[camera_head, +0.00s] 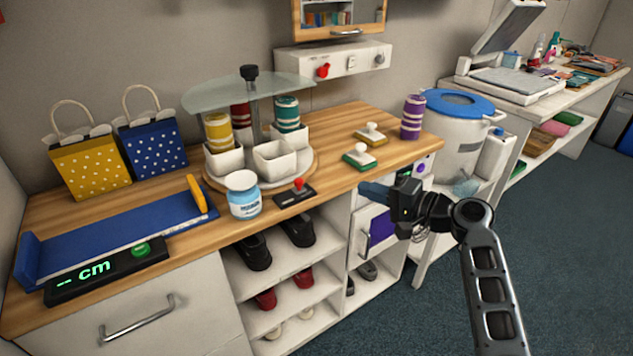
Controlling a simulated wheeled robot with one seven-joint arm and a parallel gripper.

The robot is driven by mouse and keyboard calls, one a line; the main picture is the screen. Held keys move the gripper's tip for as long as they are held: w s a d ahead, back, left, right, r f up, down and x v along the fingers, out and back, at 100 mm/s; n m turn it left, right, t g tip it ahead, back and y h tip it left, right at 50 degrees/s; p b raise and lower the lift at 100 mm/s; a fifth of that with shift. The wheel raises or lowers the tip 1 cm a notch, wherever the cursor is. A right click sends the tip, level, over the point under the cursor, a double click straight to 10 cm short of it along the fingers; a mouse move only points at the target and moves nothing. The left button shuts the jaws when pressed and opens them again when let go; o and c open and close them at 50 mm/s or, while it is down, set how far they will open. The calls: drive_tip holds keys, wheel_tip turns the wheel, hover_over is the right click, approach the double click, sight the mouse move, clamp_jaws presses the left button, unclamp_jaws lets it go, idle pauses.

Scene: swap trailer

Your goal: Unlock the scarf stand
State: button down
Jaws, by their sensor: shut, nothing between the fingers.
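The scarf stand (212,183) is a round white turntable with white square cups around a post, under a glass disc with a black knob (249,72). Yellow-striped (218,133), green-striped (287,114) and partly hidden red (241,116) rolls stand in cups; a front cup looks empty. A small red-handled lever (299,186) on a black plate lies on the counter just in front of the stand. I cannot tell its lock position. My gripper (366,190) is shut and empty, right of the lever and apart from it, near the counter's front edge.
A white jar (243,196) stands left of the lever. Two stamp-like blocks, green (359,157) and yellow (370,135), and a purple roll (412,117) are on the right counter. A blue measuring tray (115,236) lies left. A wall box with a red switch (323,71) hangs behind.

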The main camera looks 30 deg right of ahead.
idle(0.3)
drive_tip(key=p, duration=0.1)
approach(303, 188)
drive_tip(key=w+d+r, duration=0.2)
drive_tip(key=w+r, duration=0.1)
drive_tip(key=w, duration=0.1)
drive_tip(key=shift+w+a+f+p, duration=0.4)
drive_tip(key=shift+w+a, duration=0.15)
drive_tip(key=shift+a, duration=0.25)
drive_tip(key=shift+w+a+f+p, duration=0.3)
drive_tip(key=shift+w+a+f, duration=0.1)
drive_tip(key=shift+w+a, duration=0.3)
drive_tip(key=shift+s+a, duration=0.1)
drive_tip(key=shift+s, duration=0.05)
drive_tip(key=shift+a, duration=1.8)
